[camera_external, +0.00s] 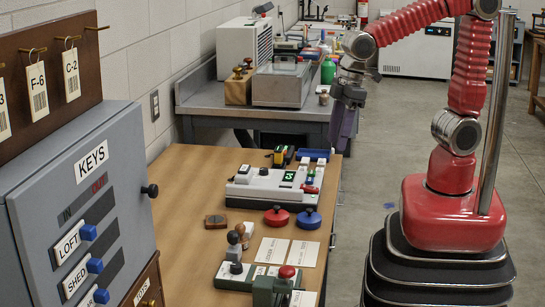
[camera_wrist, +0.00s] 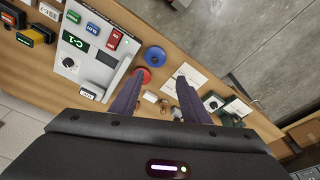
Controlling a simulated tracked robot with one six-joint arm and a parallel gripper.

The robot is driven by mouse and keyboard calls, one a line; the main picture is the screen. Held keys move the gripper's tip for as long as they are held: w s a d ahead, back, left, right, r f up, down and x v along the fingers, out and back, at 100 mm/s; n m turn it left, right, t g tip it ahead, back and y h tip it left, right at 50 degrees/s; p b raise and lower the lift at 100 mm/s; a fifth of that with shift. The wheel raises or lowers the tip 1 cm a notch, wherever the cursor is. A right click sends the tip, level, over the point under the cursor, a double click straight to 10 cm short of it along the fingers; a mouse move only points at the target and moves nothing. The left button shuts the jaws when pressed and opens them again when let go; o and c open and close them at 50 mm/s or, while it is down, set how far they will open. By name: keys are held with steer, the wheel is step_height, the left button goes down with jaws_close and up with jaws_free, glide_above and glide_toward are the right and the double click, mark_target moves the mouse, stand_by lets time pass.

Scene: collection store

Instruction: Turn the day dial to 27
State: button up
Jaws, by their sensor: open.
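No dial marked as a day dial can be read in either view. A light grey console (camera_external: 262,188) stands on the wooden desk; in the wrist view the console (camera_wrist: 104,62) shows a green C-1 display, green and red labelled buttons and a round black knob (camera_wrist: 70,63). Small black-and-yellow devices (camera_external: 283,156) stand behind it, also at the upper left of the wrist view (camera_wrist: 32,37). My gripper (camera_external: 343,128) hangs fingers down near the desk's right edge, apart from everything. In the wrist view my gripper (camera_wrist: 158,88) is open and empty, its fingers spread.
A red pad (camera_external: 277,217) and a blue pad (camera_external: 308,219) lie before the console. Handled stamps (camera_external: 234,244), paper cards (camera_external: 287,251) and green devices (camera_external: 272,290) are nearer. The grey key cabinet (camera_external: 85,205) rises at left.

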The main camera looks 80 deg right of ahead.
steer(key=w+a+f+n, duration=0.2)
steer(key=a+n, duration=0.5)
steer(key=a, duration=0.4)
steer(key=w+a+f+n+g, duration=0.1)
steer(key=w+a+f+n, duration=0.1)
steer(key=w+a+n, duration=0.2)
steer(key=w+a+f+n+g, duration=0.1)
steer(key=w+a+f+n, duration=0.2)
steer(key=a+n, duration=0.7)
steer(key=shift+a+n+h, duration=0.3)
steer(key=shift+a+h, duration=0.1)
steer(key=shift+a, duration=3.6)
step_height(320, 180, down, 14)
steer(key=shift+r, duration=0.1)
steer(key=shift+c, duration=0.3)
